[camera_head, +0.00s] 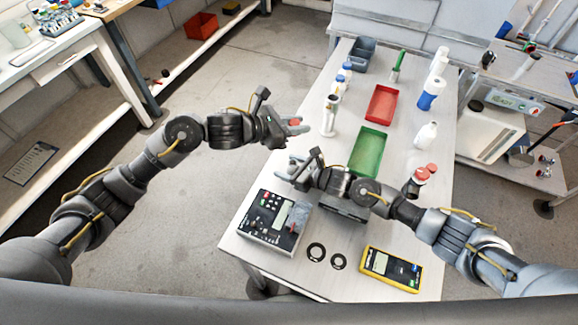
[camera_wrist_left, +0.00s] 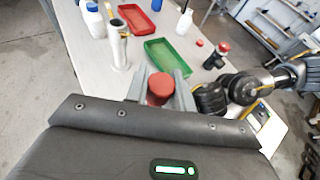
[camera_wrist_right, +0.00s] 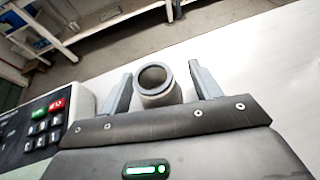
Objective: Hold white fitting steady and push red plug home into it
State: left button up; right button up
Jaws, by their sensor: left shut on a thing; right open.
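My left gripper (camera_head: 290,124) is shut on the red plug (camera_wrist_left: 160,90) and holds it above the table's left edge; the plug's round end shows between the fingers in the left wrist view. A white fitting (camera_head: 330,116) stands upright on the table, right of the plug and apart from it. It also shows in the left wrist view (camera_wrist_left: 117,46). My right gripper (camera_head: 289,170) is open, below the left one. In the right wrist view a white tubular part (camera_wrist_right: 154,80) with a ringed open mouth appears between its fingers; I cannot tell whether they touch it.
A green tray (camera_head: 369,152) and red tray (camera_head: 382,103) are in the middle. Bottles, including a white one (camera_head: 425,137), stand at right. Floor is clear left of the table.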

jog(key=c, duration=1.1)
pick_arm(q)
jog(key=shift+g, duration=0.3)
notch_tip(320, 180, down, 6)
jog(key=shift+r, duration=0.15)
